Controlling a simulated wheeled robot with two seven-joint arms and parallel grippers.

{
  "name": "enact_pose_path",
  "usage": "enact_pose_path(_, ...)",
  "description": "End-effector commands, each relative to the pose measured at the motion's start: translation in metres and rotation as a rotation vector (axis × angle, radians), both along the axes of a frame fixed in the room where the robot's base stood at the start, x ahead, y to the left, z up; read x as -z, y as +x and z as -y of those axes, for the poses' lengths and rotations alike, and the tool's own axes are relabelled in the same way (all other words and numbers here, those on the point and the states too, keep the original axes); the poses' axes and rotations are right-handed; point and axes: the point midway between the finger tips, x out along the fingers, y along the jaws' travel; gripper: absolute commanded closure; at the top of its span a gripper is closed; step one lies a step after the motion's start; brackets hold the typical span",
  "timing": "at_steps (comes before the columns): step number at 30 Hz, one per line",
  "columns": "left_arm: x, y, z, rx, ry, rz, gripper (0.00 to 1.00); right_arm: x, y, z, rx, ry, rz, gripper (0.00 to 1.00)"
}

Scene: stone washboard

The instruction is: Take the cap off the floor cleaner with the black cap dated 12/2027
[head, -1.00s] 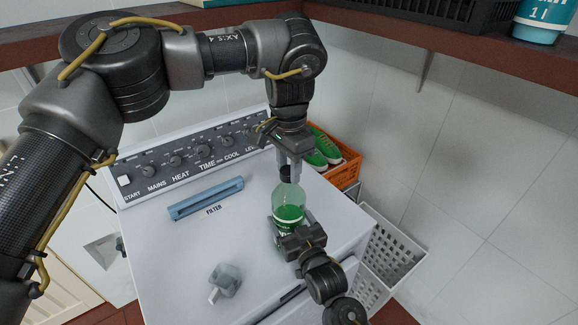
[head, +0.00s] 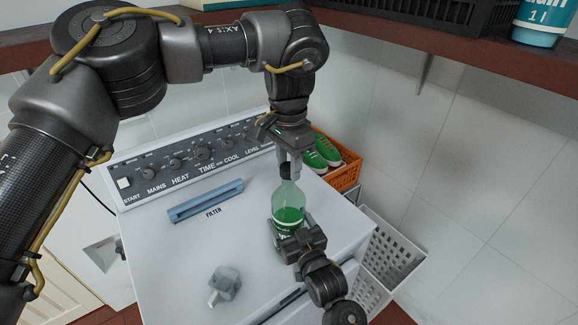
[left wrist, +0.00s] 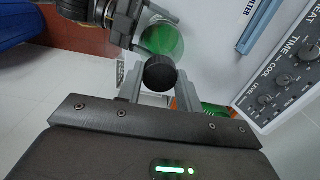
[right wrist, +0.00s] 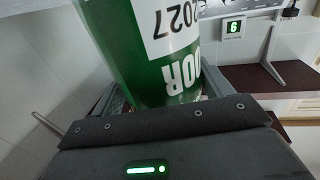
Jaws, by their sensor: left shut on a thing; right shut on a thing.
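The floor cleaner (head: 289,199) is a clear bottle with green liquid, upright on the white machine top near its right edge. Its black cap (left wrist: 160,73) is at the neck and shows between the fingers in the left wrist view. My left gripper (head: 288,163) comes from above and is shut on the cap. My right gripper (head: 285,238) is shut on the lower body of the bottle from the front. The right wrist view shows the bottle's label (right wrist: 165,25) close up, with "2027" and "OOR" legible; the rest of the date is out of view.
The white machine (head: 180,265) has a knob panel (head: 185,163), a blue filter handle (head: 205,201) and a grey-blue piece (head: 224,284) on top. An orange crate (head: 347,174) with green shoes and a white basket (head: 400,248) stand to the right. A shelf (head: 440,50) runs overhead.

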Motion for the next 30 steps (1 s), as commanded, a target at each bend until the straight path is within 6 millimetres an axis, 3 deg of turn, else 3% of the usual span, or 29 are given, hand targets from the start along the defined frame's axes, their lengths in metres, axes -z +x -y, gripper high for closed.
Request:
enact_pose_path(1,-0.001,0.0,0.0,0.0,0.0,0.002,0.92,0.007,-0.001,0.001,0.001,-0.009,-0.012,0.85)
enact_pose_path(13,-0.004,0.001,0.0,-0.001,0.001,0.003,0.92,0.008,-0.001,0.001,0.0,-0.009,-0.012,0.85)
enact_pose_path(22,-0.036,0.001,0.0,-0.001,0.001,0.005,0.92,0.008,-0.002,0.0,-0.001,-0.009,-0.013,0.85)
enact_pose_path(30,-0.043,0.0,-0.001,-0.001,0.002,0.002,0.92,0.009,-0.002,0.0,-0.001,-0.01,-0.014,0.85)
